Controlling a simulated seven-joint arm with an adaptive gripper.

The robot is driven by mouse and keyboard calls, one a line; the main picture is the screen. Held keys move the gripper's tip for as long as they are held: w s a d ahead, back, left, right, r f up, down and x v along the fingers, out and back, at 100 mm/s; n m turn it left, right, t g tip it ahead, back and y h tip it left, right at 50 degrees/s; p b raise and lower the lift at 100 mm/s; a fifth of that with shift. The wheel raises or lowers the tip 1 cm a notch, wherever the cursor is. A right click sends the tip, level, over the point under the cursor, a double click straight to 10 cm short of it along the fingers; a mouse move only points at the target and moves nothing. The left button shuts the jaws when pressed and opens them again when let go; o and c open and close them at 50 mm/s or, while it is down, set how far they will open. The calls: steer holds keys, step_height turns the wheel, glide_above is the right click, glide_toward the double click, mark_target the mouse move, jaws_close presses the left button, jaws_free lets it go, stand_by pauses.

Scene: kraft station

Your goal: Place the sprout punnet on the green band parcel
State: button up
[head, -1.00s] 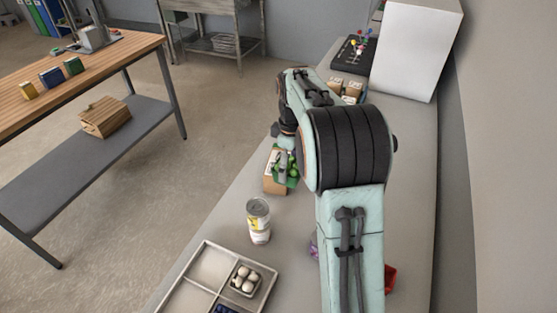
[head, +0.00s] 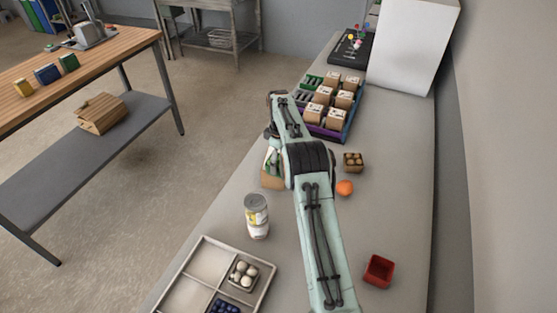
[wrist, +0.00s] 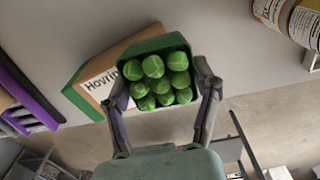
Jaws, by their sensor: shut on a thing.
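My gripper (wrist: 163,78) is shut on the sprout punnet, a green tub (wrist: 158,44) filled with round green sprouts, with one finger on each side of it. The green band parcel (wrist: 130,52) is a brown box with a green band and a printed label. In the wrist view it lies behind the punnet, which covers its right part. I cannot tell whether the two touch. In the head view the parcel (head: 272,181) shows left of my arm, partly hidden by it. My gripper and the punnet are mostly hidden there.
A can (head: 256,217) stands in front of the parcel, with a divided tray (head: 207,240) nearer. A rack of small boxes (head: 332,132) lies beyond my arm. A small punnet (head: 353,161), an orange object (head: 344,187) and a red container (head: 379,271) are on the right.

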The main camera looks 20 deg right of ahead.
steer(key=o, duration=1.1)
steer(key=shift+f, duration=0.15)
steer(key=shift+o, duration=0.2)
